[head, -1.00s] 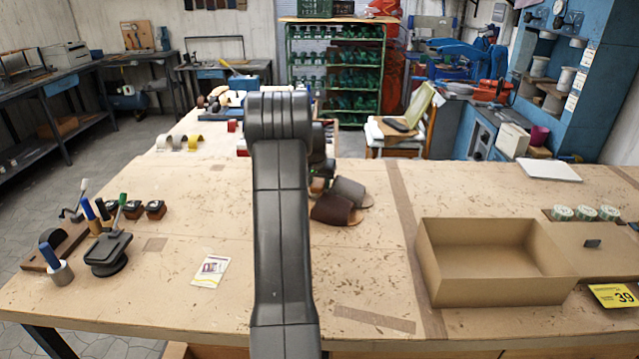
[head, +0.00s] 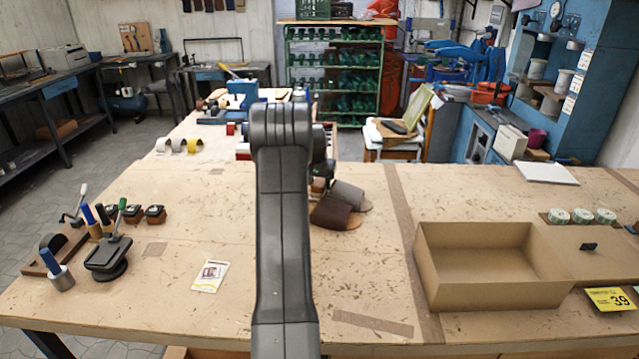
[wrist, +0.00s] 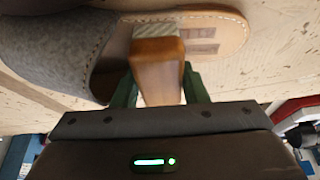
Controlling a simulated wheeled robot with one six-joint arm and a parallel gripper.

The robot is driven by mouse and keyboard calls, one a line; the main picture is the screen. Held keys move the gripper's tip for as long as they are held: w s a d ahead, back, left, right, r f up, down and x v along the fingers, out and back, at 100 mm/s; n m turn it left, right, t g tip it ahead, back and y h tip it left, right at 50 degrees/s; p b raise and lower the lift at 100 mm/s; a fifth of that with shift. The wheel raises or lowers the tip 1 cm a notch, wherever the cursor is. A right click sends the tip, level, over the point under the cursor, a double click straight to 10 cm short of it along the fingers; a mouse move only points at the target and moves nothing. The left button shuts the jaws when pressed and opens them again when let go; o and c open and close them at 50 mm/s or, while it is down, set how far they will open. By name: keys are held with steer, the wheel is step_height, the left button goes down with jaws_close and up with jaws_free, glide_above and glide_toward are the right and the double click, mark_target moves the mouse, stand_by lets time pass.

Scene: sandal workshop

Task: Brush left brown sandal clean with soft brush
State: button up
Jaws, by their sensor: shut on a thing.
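The dark brown sandal (head: 332,213) lies on the workbench, just right of my arm in the head view. The grey-brown sandal (head: 348,195) lies close behind it. In the wrist view, a grey strap (wrist: 45,50) with pale stitching is at the left, a dark brown strap edge is beside it, and a tan insole (wrist: 212,32) is at the upper right. My gripper (wrist: 158,86) has green fingers shut on the wooden block of the soft brush (wrist: 158,68). The pale bristles meet or overlap the insole; contact is unclear. My arm hides most of the gripper in the head view.
An open cardboard box (head: 428,265) stands at the right, with a yellow number card (head: 610,299) beyond it. A white packet (head: 210,276) lies left of my arm. Tools and small jars (head: 155,214) stand at the far left. Bench between them is largely clear.

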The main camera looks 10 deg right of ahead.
steer(key=shift+s+f, duration=0.1)
stand_by(0.4)
steer(key=shift+s+a+b, duration=0.25)
steer(key=shift+s+b, duration=0.25)
steer(key=shift+s, duration=0.1)
steer(key=shift+s+a+b, duration=0.25)
steer(key=shift+s+b, duration=0.25)
steer(key=shift+s, duration=0.05)
steer(key=shift+r+p, duration=2.45)
steer(key=shift+r, duration=1.7)
